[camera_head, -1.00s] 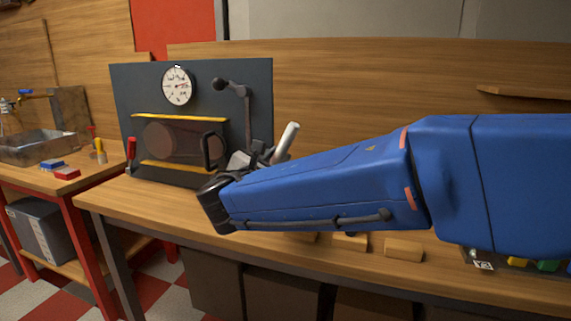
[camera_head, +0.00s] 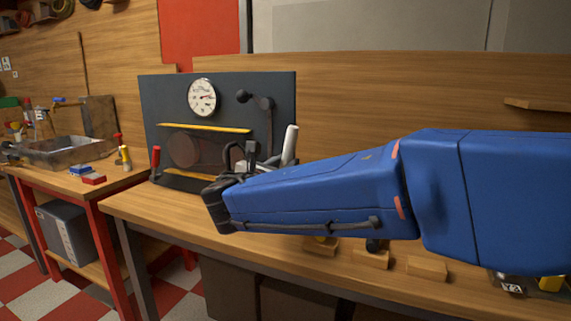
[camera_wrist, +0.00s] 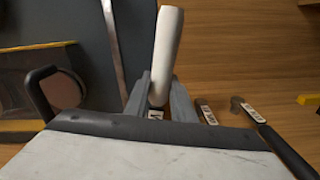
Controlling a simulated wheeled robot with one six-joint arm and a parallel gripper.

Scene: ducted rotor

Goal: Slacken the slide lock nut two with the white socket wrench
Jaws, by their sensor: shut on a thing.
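My gripper (camera_wrist: 158,96) is shut on the white socket wrench (camera_wrist: 166,50), whose white handle sticks up between the two grey fingers in the wrist view. In the head view the handle (camera_head: 290,145) stands nearly upright before the right edge of the dark panel (camera_head: 220,85). My blue arm reaches in from the right and hides the panel's lower right part. The panel bears yellow rails (camera_head: 195,127), a dark slide plate with a black handle, and a gauge. I cannot make out slide lock nut two. The wrench's socket end is hidden.
Labelled tools (camera_wrist: 250,112) lie right of the wrench in the wrist view. Wooden blocks (camera_head: 427,267) line the bench front. A side table (camera_head: 95,187) stands left.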

